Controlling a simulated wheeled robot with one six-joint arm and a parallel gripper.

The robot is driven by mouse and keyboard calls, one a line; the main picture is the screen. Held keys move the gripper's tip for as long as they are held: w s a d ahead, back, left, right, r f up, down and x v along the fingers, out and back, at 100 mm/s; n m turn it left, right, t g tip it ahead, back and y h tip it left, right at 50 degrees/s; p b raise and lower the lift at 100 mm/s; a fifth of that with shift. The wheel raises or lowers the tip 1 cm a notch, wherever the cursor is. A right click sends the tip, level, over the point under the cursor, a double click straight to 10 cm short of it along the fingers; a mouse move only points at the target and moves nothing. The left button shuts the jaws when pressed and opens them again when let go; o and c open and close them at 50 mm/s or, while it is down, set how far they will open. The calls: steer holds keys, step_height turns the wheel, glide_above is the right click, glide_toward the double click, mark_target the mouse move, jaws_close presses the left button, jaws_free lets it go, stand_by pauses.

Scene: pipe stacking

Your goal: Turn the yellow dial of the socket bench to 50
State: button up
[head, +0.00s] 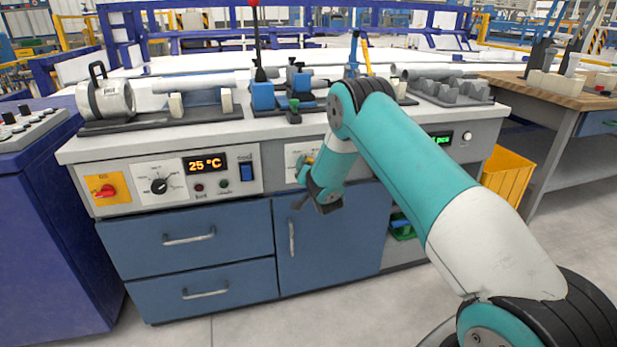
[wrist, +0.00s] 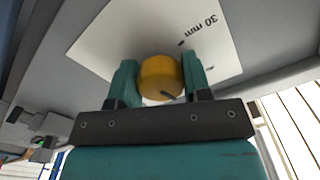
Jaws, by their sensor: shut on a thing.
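The yellow dial (wrist: 160,78) sits in the middle of the wrist view, in front of a white scale plate (wrist: 110,38). The printed text "30 mm" and a small tick show on the plate; the other scale marks are hidden or out of view. A dark line marks the dial's face near its lower edge. My gripper (wrist: 160,82) is shut on the dial, one teal finger on each side. In the head view my gripper (head: 305,172) is at the front panel of the socket bench (head: 130,148); my wrist covers much of the plate there.
Left of my gripper on the panel are a black knob (head: 159,186), a display reading 25 °C (head: 205,164) and a red switch (head: 105,190). Clamps (head: 263,95) and pipes (head: 195,82) lie on the bench top. Blue drawers (head: 190,238) and a door with a handle (head: 291,238) are below.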

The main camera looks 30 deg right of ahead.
steer(key=m+b, duration=0.5)
steer(key=b, duration=0.1)
steer(key=shift+f, duration=0.2)
steer(key=m+b, duration=0.3)
steer(key=shift+r+b, duration=0.2)
steer(key=shift+b, duration=0.1)
steer(key=shift+m, duration=0.3)
steer(key=o, duration=0.9)
steer(key=shift+s, duration=0.1)
